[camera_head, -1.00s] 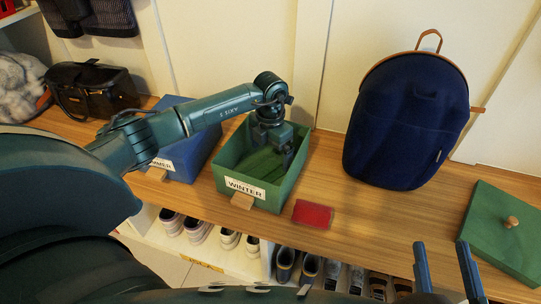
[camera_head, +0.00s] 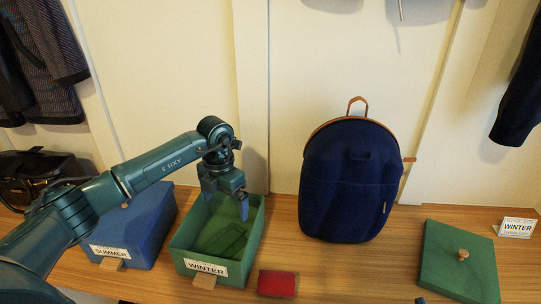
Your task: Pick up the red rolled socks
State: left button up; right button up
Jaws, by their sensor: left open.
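A small red rectangular bundle (camera_head: 277,284), the only thing here that matches the red rolled socks, lies on the wooden bench just right of the green WINTER box. It looks low and flat, and I cannot make out a roll. My left gripper (camera_head: 225,205) points down over the open green WINTER box (camera_head: 255,240), its fingers apart with nothing seen between them. It is up and to the left of the red bundle, not touching it. Of my right gripper, only a small fingertip (camera_head: 420,300) shows at the bottom edge.
A blue SUMMER box (camera_head: 150,225) stands left of the green box, partly behind my arm. A navy backpack (camera_head: 350,185) stands against the wall. A green lid (camera_head: 450,275) with a wooden knob and a WINTER card (camera_head: 517,228) are at the right. Bench between bundle and lid is clear.

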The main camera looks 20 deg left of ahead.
aim_at(273, 283)
jog(key=k, duration=1)
